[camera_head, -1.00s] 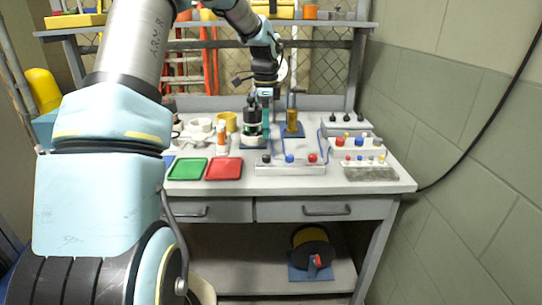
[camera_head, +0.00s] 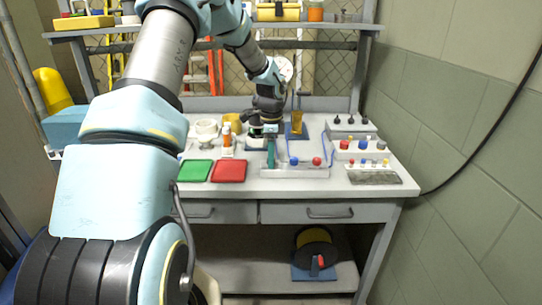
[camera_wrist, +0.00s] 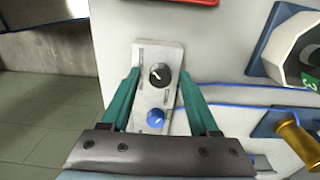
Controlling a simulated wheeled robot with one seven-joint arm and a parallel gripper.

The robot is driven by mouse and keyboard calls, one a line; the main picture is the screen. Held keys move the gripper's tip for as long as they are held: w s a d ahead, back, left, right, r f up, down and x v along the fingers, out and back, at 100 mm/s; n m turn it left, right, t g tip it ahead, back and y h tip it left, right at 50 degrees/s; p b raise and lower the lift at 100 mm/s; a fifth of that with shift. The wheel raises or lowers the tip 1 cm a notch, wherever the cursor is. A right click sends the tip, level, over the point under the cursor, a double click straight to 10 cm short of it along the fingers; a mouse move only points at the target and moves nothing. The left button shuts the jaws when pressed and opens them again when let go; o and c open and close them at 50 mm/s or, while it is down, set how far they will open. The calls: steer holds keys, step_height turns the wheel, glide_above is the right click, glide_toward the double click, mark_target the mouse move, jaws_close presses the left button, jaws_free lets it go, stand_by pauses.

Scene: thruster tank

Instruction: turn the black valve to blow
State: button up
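The black valve (camera_wrist: 160,74) is a round black knob with a white pointer mark on a pale panel box (camera_wrist: 146,95). The panel's print is too small to read. A blue knob (camera_wrist: 155,118) sits beside it on the same box. In the head view the box (camera_head: 300,172) lies at the bench's front, with the blue knob (camera_head: 294,161) and a red knob (camera_head: 317,161); my gripper hides the black one. My gripper (camera_wrist: 159,72) is open, one teal finger on each side of the black knob, apart from it. It also shows in the head view (camera_head: 271,160).
Green (camera_head: 193,170) and red (camera_head: 229,171) trays lie left of the box. Other knob boxes (camera_head: 365,156) stand to the right. A brass post (camera_head: 297,121) on a blue base stands behind. A white-and-orange bottle (camera_head: 227,138) stands behind the trays.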

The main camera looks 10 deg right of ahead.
jaws_close()
steer(key=shift+n, duration=0.3)
stand_by(0.3)
steer(key=n+b, duration=0.1)
steer(key=n, duration=0.3)
steer(key=n+b, duration=0.1)
steer(key=n, duration=0.3)
steer(key=shift+n, duration=0.4)
steer(key=n, duration=0.4)
steer(key=shift+n+b, duration=0.3)
steer(key=shift+n, duration=1.9)
